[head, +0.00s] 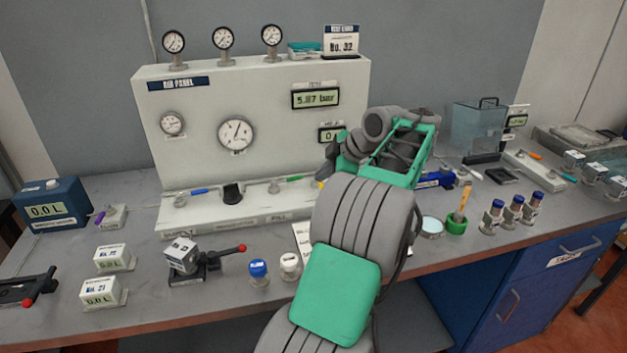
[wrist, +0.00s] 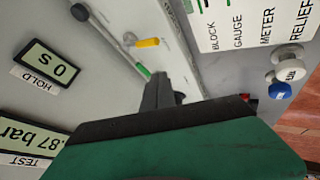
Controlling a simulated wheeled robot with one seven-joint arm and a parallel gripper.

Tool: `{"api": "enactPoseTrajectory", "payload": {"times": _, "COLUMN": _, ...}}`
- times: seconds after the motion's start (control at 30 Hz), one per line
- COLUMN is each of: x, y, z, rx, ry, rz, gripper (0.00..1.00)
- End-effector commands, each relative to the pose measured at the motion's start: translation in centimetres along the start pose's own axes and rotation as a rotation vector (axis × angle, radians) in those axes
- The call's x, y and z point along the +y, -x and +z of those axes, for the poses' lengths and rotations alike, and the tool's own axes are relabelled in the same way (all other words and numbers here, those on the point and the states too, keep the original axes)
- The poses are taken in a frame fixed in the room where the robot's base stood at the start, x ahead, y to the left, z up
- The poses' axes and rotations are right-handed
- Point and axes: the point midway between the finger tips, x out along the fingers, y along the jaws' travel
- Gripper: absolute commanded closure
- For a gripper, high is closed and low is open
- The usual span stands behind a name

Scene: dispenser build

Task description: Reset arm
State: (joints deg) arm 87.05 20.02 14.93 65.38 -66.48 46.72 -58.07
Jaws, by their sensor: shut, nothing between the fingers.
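My arm reaches over the bench in front of the white air panel (head: 185,95), and its green-and-grey wrist covers the panel's lower right. In the wrist view my gripper (wrist: 160,88) shows as dark grey fingers together beyond the green housing, with nothing between them. The fingers point toward the panel's lower ledge, near a green valve handle (wrist: 143,71) and a yellow valve handle (wrist: 147,42). I cannot tell whether they touch anything. In the head view the green handle (head: 294,178) shows left of my arm. The fingertips are not clear there.
The test display (head: 316,98) reads 5.87 bar. A blue-capped piece (head: 258,269) and a white-capped piece (head: 290,262) stand near the front edge, beside a red-knobbed lever clamp (head: 205,262). Right of my arm stand a green cup (head: 456,224) and several blue-capped bottles (head: 513,208).

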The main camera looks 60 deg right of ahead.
Motion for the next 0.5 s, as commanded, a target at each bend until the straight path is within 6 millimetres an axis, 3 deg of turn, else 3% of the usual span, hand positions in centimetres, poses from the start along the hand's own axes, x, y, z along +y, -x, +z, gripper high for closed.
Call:
{"api": "enactPoseTrajectory", "payload": {"times": 0.43, "x": 0.0, "y": 0.1, "z": -0.1, "rx": 0.001, "ry": 0.002, "rz": -0.002, "gripper": 1.0}}
{"api": "enactPoseTrajectory", "payload": {"times": 0.5, "x": -0.2, "y": -0.5, "z": -1.5, "rx": 0.004, "ry": -0.007, "rz": -0.012, "gripper": 1.0}}
